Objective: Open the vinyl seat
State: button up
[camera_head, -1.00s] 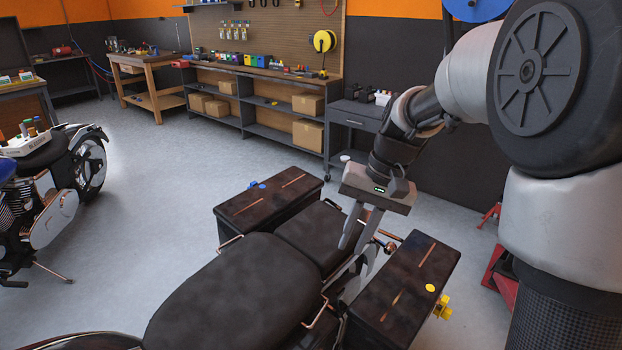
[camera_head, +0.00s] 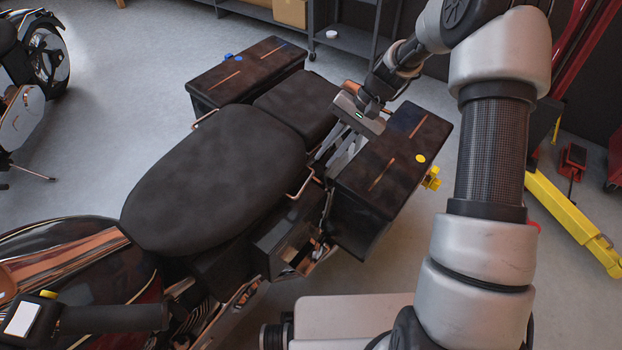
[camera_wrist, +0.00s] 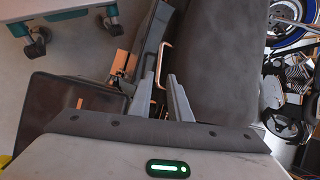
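The black vinyl seat (camera_head: 215,175) lies flat on the motorcycle, with a smaller rear section (camera_head: 295,105) behind it. The seat's dark edge also shows in the wrist view (camera_wrist: 205,50). A copper-coloured bar loop (camera_head: 303,183) stands out at the seat's near side; it appears beyond my fingertips in the wrist view (camera_wrist: 165,62). My gripper (camera_head: 331,158) points down in the gap between the seat and the right-hand side case. Its two fingers are apart and nothing shows between them. Contact with the seat or loop cannot be told.
Dark side cases flank the seat: one close beside my gripper (camera_head: 385,165), one on the far side (camera_head: 245,75). The fuel tank (camera_head: 70,260) and handlebar grip (camera_head: 115,318) are at lower left. A yellow lift arm (camera_head: 570,215) lies at right. Floor is open at left.

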aim_at(306, 183)
jog(key=b+x, duration=0.1)
jog(key=x, duration=0.8)
grip_shut()
